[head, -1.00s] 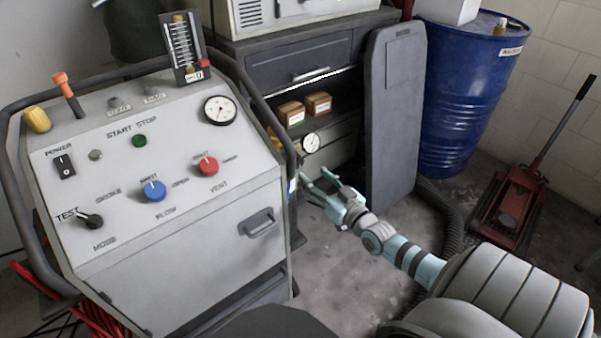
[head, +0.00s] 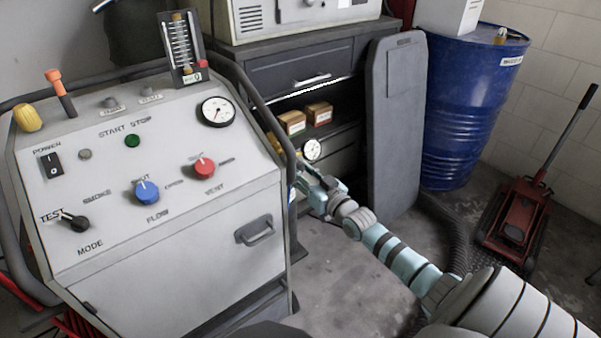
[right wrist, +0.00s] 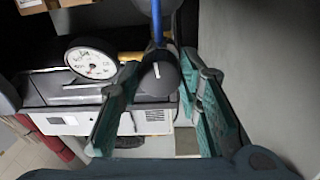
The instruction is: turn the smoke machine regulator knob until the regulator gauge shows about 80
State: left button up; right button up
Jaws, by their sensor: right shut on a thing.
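The regulator gauge (right wrist: 92,62) is a round white dial, left of my fingers in the right wrist view. It also shows in the head view (head: 312,149) beside the cart. Its needle is too small to read with certainty. The regulator knob (right wrist: 160,82) is dark with a white mark and sits between my right fingertips. My right gripper (head: 302,172) is shut on this knob, right of the cart's rail. In the head view the knob is hidden behind the gripper and rail. My left gripper is not in view.
The grey smoke machine cart (head: 160,240) with its dark tube rail fills the left. A shelf cabinet (head: 300,75) with small boxes stands behind. A grey creeper board (head: 393,125), blue drum (head: 470,110) and red jack (head: 515,220) are to the right.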

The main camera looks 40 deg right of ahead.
jog(key=shift+m, duration=0.3)
jog(key=o, duration=1.1)
jog(key=shift+o, duration=0.2)
